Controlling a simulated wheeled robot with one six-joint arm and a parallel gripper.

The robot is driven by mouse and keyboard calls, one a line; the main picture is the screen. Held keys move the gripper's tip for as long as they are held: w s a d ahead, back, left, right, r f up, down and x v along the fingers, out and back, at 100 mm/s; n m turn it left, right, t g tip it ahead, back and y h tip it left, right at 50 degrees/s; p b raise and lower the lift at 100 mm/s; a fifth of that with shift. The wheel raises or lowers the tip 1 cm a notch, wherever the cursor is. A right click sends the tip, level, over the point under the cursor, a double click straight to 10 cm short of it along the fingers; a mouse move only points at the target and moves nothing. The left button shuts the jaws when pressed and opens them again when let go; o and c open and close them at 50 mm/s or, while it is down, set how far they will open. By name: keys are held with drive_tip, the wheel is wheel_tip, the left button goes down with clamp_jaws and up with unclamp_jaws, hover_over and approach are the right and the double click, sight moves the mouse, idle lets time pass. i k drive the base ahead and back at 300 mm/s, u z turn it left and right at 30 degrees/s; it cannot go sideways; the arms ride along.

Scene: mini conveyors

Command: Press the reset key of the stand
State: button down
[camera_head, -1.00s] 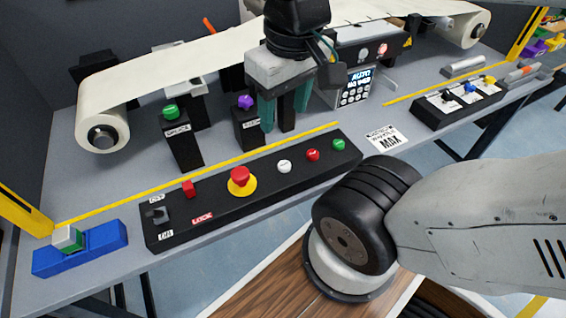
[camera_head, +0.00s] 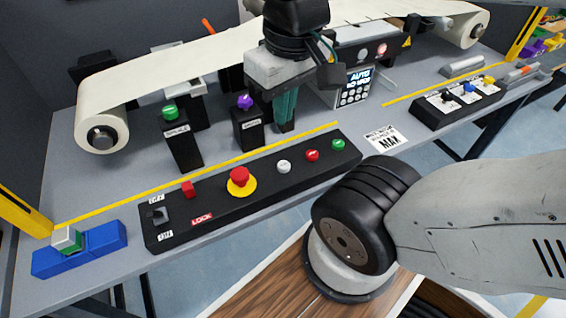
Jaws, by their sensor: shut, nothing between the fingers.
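The black control panel (camera_head: 225,208) lies along the front of the stand's table. The small markings on the buttons are too small to read, so I cannot tell which one is the reset key. My gripper (camera_head: 285,122) points down with its teal fingers together and empty. It hangs behind the panel, above and beyond the white button, and appears clear of the buttons.
A post with a green knob (camera_head: 170,112) and a post with a purple knob (camera_head: 245,102) stand left of my gripper. A white belt roll (camera_head: 101,125) lies behind. A keypad display (camera_head: 357,86) is to the right. A blue block (camera_head: 103,238) sits front left.

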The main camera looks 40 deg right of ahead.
sight(284, 166)
drive_tip(key=k, duration=1)
drive_tip(key=u, duration=1.6)
drive_tip(key=i, duration=1.2)
drive_tip(key=z, duration=1.65)
